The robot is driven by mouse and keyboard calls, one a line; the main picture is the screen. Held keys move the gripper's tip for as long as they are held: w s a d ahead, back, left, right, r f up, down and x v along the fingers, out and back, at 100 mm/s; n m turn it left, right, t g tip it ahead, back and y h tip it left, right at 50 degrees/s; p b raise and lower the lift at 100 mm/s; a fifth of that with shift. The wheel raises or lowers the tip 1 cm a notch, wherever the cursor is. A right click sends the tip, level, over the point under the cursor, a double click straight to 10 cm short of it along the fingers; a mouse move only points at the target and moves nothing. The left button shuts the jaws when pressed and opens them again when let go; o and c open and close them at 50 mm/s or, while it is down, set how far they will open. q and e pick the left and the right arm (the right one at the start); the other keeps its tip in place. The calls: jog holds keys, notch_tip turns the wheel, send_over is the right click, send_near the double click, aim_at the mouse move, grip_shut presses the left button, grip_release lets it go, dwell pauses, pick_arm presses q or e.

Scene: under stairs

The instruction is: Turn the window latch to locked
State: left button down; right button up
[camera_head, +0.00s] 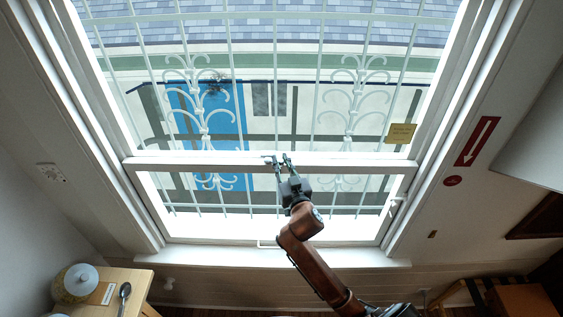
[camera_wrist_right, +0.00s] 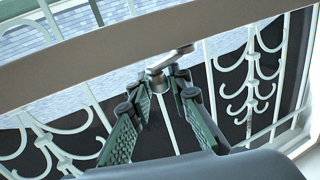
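The window latch (camera_wrist_right: 172,60) is a small metallic lever on a round hub, mounted on the pale horizontal window rail (camera_wrist_right: 75,62). In the head view the latch (camera_head: 268,159) shows small at the middle of the rail (camera_head: 200,162). My right gripper (camera_head: 281,159) reaches up to the rail just beside the latch. In the right wrist view the fingers of the right gripper (camera_wrist_right: 160,82) are spread, with the latch hub between or just beyond their tips. I cannot tell whether they touch it. My left gripper is not in view.
White ornamental bars (camera_head: 205,110) stand behind the window. A yellow note (camera_head: 401,133) is at the right of the glass. A window handle (camera_head: 396,203) sits on the right frame.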

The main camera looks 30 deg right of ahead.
grip_shut()
jog(key=shift+w+d+n+t+y, duration=0.15)
jog(key=shift+d+n+y, duration=0.15)
jog(key=shift+n+y, duration=0.45)
jog(key=shift+w+d+n+t+y, duration=0.2)
jog(key=shift+n+y, duration=0.25)
jog(key=shift+y, duration=0.5)
jog(key=shift+w+d+n+y, duration=0.15)
jog(key=shift+n+y, duration=0.4)
jog(key=shift+y, duration=0.35)
jog(key=shift+w+d+n+y, duration=0.2)
jog(key=shift+n+y, duration=0.3)
jog(key=shift+y, duration=0.4)
jog(key=shift+w+d+n+y, duration=0.15)
jog(key=shift+n+y, duration=0.4)
jog(key=shift+y, duration=0.35)
jog(key=o, duration=0.5)
grip_release()
